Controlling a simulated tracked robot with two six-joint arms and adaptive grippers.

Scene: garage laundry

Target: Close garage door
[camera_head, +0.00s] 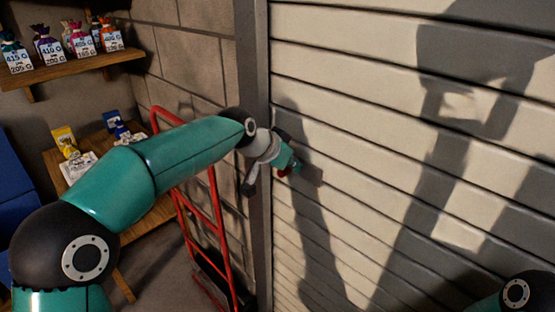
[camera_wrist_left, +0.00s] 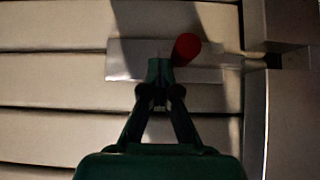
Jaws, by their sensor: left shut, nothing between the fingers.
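The garage door (camera_head: 390,130) is a wall of pale horizontal slats that fills the right of the head view, with its lower edge not visible. A flat metal latch plate (camera_wrist_left: 125,62) with a red knob (camera_wrist_left: 187,47) is on the slats near the frame. The plate also shows as a grey patch in the head view (camera_head: 313,177). My left gripper (camera_head: 294,167) is at this latch, its fingers shut and empty. In the left wrist view its fingertips (camera_wrist_left: 160,68) overlap the plate just left of the red knob; I cannot tell whether they touch. My right gripper is out of view.
A dark metal door post (camera_head: 255,70) stands beside my left wrist. A red hand truck (camera_head: 215,225) stands left of it, under my left arm. Shelves with small bags (camera_head: 80,42) are at the left. Large shadows fall on the door.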

